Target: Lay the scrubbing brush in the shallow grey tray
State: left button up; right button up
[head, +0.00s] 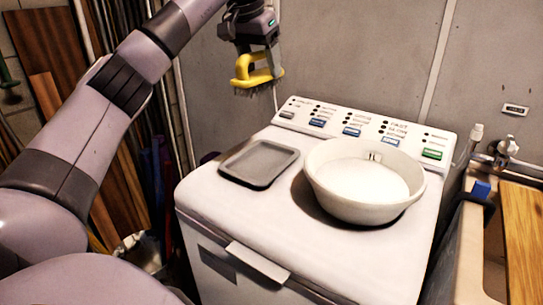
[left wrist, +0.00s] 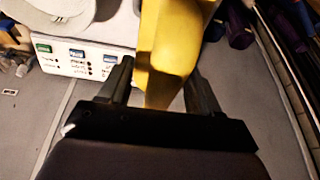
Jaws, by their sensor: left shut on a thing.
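The yellow scrubbing brush (head: 243,72) has dark bristles pointing down. My left gripper (head: 262,55) is shut on its handle and holds it in the air, above and behind the tray. In the left wrist view the yellow brush (left wrist: 175,45) sits between the two dark fingers of the left gripper (left wrist: 158,85). The shallow grey tray (head: 259,181) lies on the left of the washing machine's top, and it looks empty. My right gripper is not in view.
A white basin (head: 325,195) with white contents stands right of the tray on the white washing machine (head: 300,255). The control panel (head: 365,128) rises along its back edge. Wooden boards (head: 50,40) lean at the left. A sink with a tap (head: 500,150) is at the right.

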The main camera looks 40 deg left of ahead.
aim_at(259, 92)
pick_arm(q)
jog(key=f, duration=0.2)
jog(key=f+b, duration=0.1)
jog(key=f, duration=0.3)
jog(key=shift+s+f+b, duration=0.2)
jog(key=shift+s+b, duration=0.05)
jog(key=shift+b, duration=0.1)
notch_tip(259, 92, down, 10)
jog(key=shift+r+b, duration=0.25)
jog(key=shift+b, duration=0.35)
notch_tip(259, 92, down, 4)
jog(key=shift+w+r, duration=0.1)
jog(key=shift+r, duration=0.05)
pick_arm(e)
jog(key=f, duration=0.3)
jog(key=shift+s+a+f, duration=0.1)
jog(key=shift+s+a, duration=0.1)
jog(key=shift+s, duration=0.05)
pick_arm(q)
jog(key=o, duration=1)
